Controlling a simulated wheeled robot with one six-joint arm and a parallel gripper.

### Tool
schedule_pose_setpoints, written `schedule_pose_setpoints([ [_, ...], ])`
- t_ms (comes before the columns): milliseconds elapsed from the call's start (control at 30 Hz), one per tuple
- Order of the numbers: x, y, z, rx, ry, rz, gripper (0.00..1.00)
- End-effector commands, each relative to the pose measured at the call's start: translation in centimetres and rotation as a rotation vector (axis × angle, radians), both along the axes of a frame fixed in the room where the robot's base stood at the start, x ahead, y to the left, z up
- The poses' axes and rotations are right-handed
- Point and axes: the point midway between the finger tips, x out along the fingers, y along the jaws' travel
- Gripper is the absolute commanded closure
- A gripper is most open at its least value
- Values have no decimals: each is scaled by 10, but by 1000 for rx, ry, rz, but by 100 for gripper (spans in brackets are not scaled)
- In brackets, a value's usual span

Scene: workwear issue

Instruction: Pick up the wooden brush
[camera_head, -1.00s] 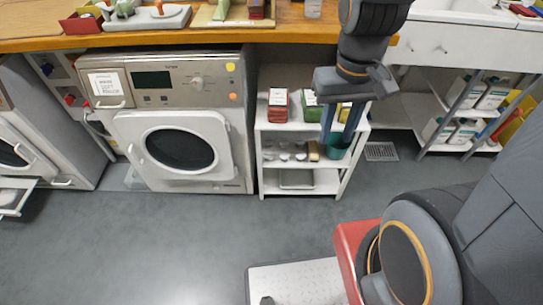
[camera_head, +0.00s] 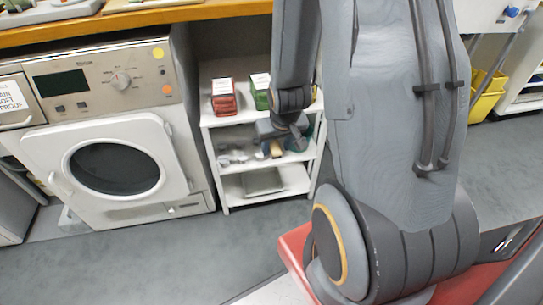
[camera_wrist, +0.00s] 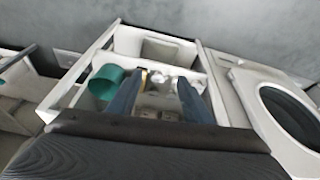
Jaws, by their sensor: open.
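A tan, wooden-looking object (camera_head: 275,149), likely the wooden brush, is on the middle level of the white shelf unit (camera_head: 222,172), partly hidden behind my gripper. In the wrist view a tan strip (camera_wrist: 144,77) shows beside the left finger; most of it is hidden. My gripper (camera_wrist: 158,95) is open, its two dark blue fingers pointing into the shelf unit, with nothing clearly held between them. In the head view my gripper (camera_head: 283,140) is at the front of the middle shelf, its fingertips not clear.
A teal cup (camera_wrist: 106,82) stands close to the left finger in the wrist view. Small pale items (camera_head: 235,155) lie on the same shelf. Red (camera_head: 223,103) and green (camera_head: 260,98) stacks stand on the top level. A washing machine (camera_head: 110,165) is left of the unit.

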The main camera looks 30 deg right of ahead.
Motion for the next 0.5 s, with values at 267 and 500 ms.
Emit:
schedule_pose_setpoints([
  [267,27,-39,-120,-18,-117,-66,55],
  [500,35,-54,-156,-29,-173,-90,55],
])
